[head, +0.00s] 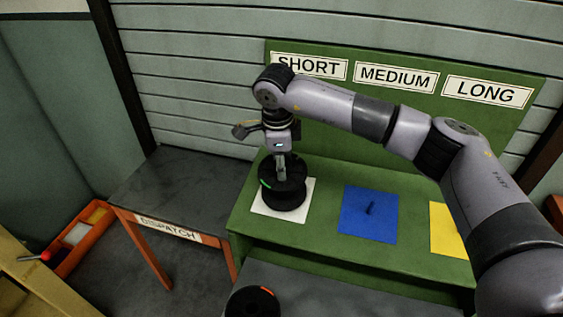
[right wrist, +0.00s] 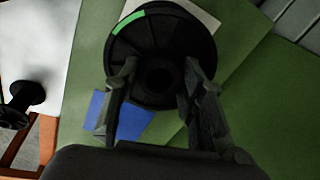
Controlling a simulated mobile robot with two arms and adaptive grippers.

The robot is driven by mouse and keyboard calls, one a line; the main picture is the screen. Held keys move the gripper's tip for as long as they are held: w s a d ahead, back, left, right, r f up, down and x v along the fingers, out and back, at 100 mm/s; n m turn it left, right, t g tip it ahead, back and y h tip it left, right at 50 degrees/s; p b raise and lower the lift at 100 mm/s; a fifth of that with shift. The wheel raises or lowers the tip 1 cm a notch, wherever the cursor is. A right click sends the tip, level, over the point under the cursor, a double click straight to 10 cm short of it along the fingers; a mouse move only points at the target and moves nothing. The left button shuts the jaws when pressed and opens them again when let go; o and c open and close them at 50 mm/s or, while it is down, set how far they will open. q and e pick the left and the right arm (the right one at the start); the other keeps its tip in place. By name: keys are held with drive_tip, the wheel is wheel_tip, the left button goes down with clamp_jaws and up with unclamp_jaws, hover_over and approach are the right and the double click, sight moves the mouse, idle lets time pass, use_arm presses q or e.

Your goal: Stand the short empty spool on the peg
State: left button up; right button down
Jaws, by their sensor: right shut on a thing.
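A black spool with a green mark (head: 284,195) is upright over the white square (head: 304,212) below the SHORT sign. My right gripper (head: 281,168) comes down on it from above and is shut on it. In the right wrist view, the fingers (right wrist: 158,75) sit at either side of the spool's dark hub, and the green-marked flange (right wrist: 128,22) shows beyond them. The peg on the white square is hidden by the spool. I cannot tell whether the spool touches the square. My left gripper is out of view.
An orange-marked spool (head: 250,303) stands at the front. The DISPATCH table (head: 170,190) at left has a clear top.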

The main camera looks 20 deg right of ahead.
drive_tip(key=shift+w+f+b, duration=0.1)
drive_tip(key=shift+f+b, duration=0.3)
drive_tip(key=shift+f, duration=0.15)
drive_tip(key=c, duration=1)
unclamp_jaws()
drive_tip(key=shift+d, duration=0.1)
drive_tip(key=shift+o, duration=0.2)
wheel_tip(320, 180, up, 12)
drive_tip(key=s+a, duration=0.1)
drive_tip(key=shift+s+a, duration=0.15)
drive_tip(key=shift+s, duration=0.2)
drive_tip(key=shift+f, duration=0.1)
